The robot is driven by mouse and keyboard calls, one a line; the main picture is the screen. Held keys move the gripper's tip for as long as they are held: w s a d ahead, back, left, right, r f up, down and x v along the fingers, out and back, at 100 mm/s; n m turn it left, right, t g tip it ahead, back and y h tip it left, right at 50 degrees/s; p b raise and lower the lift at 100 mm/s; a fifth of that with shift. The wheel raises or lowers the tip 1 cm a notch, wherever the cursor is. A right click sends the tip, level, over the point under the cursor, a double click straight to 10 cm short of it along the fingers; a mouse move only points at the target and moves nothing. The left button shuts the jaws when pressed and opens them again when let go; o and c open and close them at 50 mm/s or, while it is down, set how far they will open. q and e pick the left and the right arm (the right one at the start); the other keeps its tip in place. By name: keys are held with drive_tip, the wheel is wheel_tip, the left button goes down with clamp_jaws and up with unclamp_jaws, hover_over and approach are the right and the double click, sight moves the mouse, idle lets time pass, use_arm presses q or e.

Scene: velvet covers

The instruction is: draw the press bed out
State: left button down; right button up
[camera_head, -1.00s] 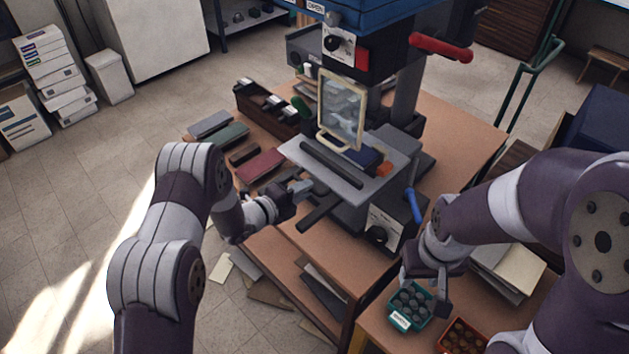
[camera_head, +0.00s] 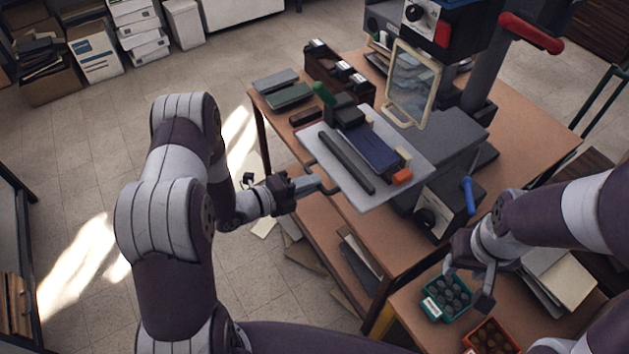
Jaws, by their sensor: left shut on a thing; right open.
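The press bed (camera_head: 384,188) is a flat light grey plate that sticks out from the press body toward the lower left. On it lie a dark bar (camera_head: 346,162), a dark blue cover (camera_head: 370,150) and a small orange block (camera_head: 402,177). My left gripper (camera_head: 312,184) is shut on the dark handle (camera_head: 331,188) at the bed's front edge; its fingers hide part of the handle. My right gripper (camera_head: 468,283) is open and empty above the right bench, by the green tray (camera_head: 452,313).
A clear framed guard (camera_head: 410,85) stands behind the bed. A control box with a blue lever (camera_head: 467,190) is right of it. An orange tray (camera_head: 490,340) is at front right.

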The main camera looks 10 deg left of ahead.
use_arm(q)
drive_tip(key=shift+a, duration=0.1)
drive_tip(key=c, duration=1.1)
unclamp_jaws()
drive_tip(key=shift+s, duration=0.1)
drive_tip(key=shift+s+a, duration=0.1)
drive_tip(key=shift+a, duration=0.1)
use_arm(e)
drive_tip(key=shift+s+a+r, duration=0.1)
drive_tip(key=shift+s+a, duration=0.05)
drive_tip(key=shift+a, duration=0.15)
drive_tip(key=shift+d, duration=0.1)
use_arm(q)
drive_tip(key=b+v, duration=0.2)
drive_tip(key=v, duration=1)
drive_tip(key=shift+s+a, duration=0.25)
use_arm(e)
wheel_tip(320, 180, down, 2)
